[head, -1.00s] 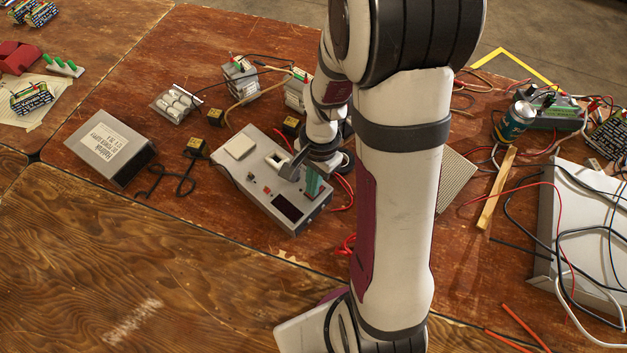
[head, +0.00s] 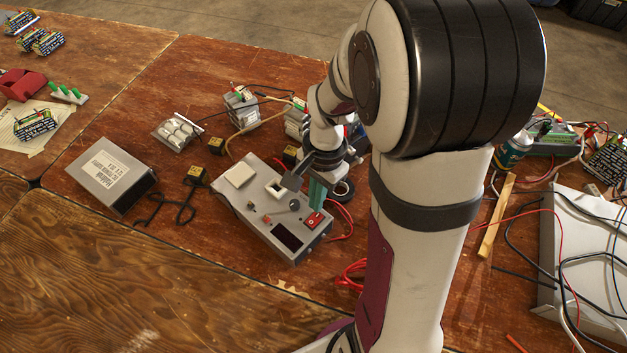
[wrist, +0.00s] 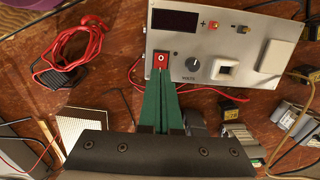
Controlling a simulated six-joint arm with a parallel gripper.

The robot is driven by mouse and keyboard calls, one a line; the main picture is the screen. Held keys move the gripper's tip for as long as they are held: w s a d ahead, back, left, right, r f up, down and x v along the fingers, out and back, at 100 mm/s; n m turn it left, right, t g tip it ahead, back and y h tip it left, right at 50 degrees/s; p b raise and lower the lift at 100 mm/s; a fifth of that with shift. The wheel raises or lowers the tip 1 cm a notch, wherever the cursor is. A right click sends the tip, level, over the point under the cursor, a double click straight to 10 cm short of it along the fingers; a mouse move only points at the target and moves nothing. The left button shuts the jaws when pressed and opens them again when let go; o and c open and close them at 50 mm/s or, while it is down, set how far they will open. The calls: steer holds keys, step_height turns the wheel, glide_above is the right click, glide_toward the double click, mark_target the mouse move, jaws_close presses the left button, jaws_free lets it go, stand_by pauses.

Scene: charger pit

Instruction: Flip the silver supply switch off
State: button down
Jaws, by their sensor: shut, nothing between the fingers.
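The silver-grey supply box (head: 262,222) lies on the wooden table, its panel facing up. In the wrist view the panel (wrist: 220,45) fills the upper right. Its red rocker switch (head: 314,219) sits at a corner beside the dark display; it also shows in the wrist view (wrist: 161,60), with a white round mark. My gripper (head: 316,205) has green fingers, shut and empty, pointing down at the switch. In the wrist view the fingertips (wrist: 161,78) overlap the near edge of the switch. I cannot tell whether they touch it.
The panel also holds a black knob (wrist: 192,65), a square socket (wrist: 224,70) and a pale pad (wrist: 275,55). Red cables (head: 345,215) lie beside the box. A labelled grey box (head: 110,175) and black leads (head: 170,200) lie left. The front-left wood is clear.

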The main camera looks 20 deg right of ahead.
step_height(320, 180, up, 9)
steer(key=a, duration=0.1)
steer(key=shift+s+r, duration=0.15)
steer(key=shift+s, duration=0.1)
steer(key=s+a+n, duration=0.4)
steer(key=s, duration=0.3)
steer(key=s+a+n, duration=0.4)
steer(key=s, duration=0.4)
steer(key=shift+r, duration=0.4)
steer(key=c, duration=1.6)
jaws_free()
